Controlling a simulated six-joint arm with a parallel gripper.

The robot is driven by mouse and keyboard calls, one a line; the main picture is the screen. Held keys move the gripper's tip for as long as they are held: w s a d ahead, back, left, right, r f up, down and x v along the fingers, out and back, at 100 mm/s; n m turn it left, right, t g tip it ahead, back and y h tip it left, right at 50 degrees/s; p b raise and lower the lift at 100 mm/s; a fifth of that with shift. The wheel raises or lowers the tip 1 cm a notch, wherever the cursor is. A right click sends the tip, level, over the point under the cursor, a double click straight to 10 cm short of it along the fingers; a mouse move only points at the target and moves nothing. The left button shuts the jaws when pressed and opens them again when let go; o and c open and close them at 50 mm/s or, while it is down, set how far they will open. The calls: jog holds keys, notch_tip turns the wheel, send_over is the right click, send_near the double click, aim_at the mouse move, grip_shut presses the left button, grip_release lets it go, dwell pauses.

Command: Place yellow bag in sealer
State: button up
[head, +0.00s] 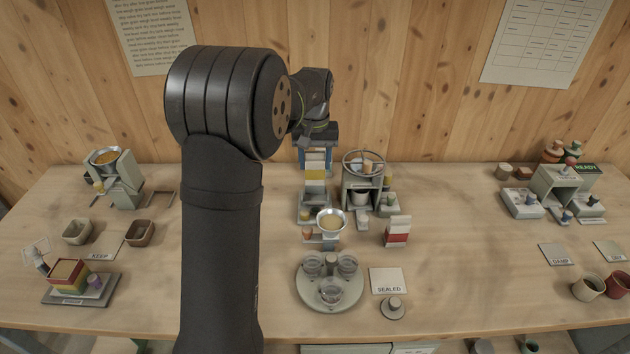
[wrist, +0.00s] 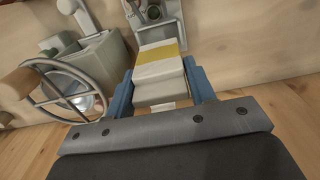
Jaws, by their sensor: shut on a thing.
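The yellow bag (head: 315,174), white with a yellow band, hangs below my gripper (head: 315,150) in the head view. In the wrist view, the bag (wrist: 157,52) lies between the two blue fingers of my gripper (wrist: 160,84), which is shut on it. A grey-green device (head: 313,206) stands below the bag in the head view, and its grey top shows just beyond the bag in the wrist view (wrist: 153,14). I cannot tell whether the bag touches it. No label shows which device is the sealer.
A handwheel machine (head: 363,180) stands close on the right. A metal bowl (head: 331,221) of grain, a red-banded bag (head: 397,232), a round tray (head: 329,295) of jars and a SEALED card (head: 388,281) are nearer the front.

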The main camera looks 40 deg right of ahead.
aim_at(315, 180)
jog(key=shift+f, duration=3.35)
jog(key=shift+f, duration=0.15)
jog(key=o, duration=1)
notch_tip(315, 180, up, 12)
jog(key=shift+r, duration=0.15)
